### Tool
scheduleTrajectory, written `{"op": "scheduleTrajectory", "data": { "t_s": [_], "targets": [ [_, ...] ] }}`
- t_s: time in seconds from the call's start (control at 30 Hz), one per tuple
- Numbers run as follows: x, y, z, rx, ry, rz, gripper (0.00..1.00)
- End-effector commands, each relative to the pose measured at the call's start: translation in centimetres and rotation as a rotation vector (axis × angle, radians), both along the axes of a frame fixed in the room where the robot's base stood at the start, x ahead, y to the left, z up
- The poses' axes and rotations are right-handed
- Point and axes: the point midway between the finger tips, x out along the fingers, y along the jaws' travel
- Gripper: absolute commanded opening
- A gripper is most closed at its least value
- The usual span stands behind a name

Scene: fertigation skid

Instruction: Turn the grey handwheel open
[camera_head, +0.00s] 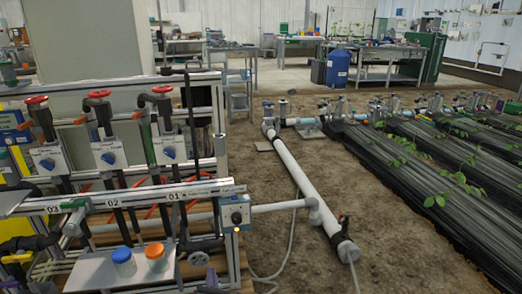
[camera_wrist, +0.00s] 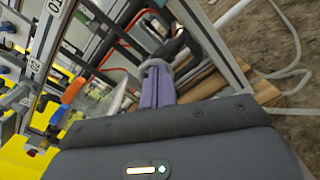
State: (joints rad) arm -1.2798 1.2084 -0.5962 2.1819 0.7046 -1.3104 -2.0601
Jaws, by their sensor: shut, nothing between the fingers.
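The grey handwheel (camera_wrist: 156,63) is in the wrist view as a curved grey rim just beyond my fingertips, partly covered by them. In the head view a small grey round part (camera_head: 198,259) low on the skid, below the 01 label, looks like the same wheel. My gripper (camera_wrist: 158,74) shows two purple fingers pressed together, with nothing between them. The tips are at or very near the rim; I cannot tell whether they touch it. A black pipe fitting (camera_wrist: 175,44) lies just behind the wheel.
Red handwheels (camera_head: 98,94) top the valves at the left. A metal shelf (camera_head: 98,272) holds a blue-lidded jar (camera_head: 123,263) and an orange-lidded jar (camera_head: 156,257). A control box (camera_head: 236,212) and white pipe (camera_head: 300,180) stand right of the wheel. Frame rails crowd it; soil beyond is open.

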Motion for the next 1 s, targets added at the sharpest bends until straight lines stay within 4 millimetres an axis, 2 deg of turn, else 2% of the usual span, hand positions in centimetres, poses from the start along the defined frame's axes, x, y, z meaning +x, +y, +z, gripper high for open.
{"op": "scheduleTrajectory", "data": {
  "t_s": [0.13,0.57,0.77,1.0],
  "targets": [
    [-0.7,1.0,0.0,-0.032,-0.007,0.019,0.00],
    [-0.4,1.0,0.0,-0.034,-0.008,0.018,0.00],
    [1.0,1.3,-0.1,-0.033,-0.009,0.016,0.00],
    [3.8,1.9,0.0,-0.032,-0.011,0.017,0.00]
  ]
}}
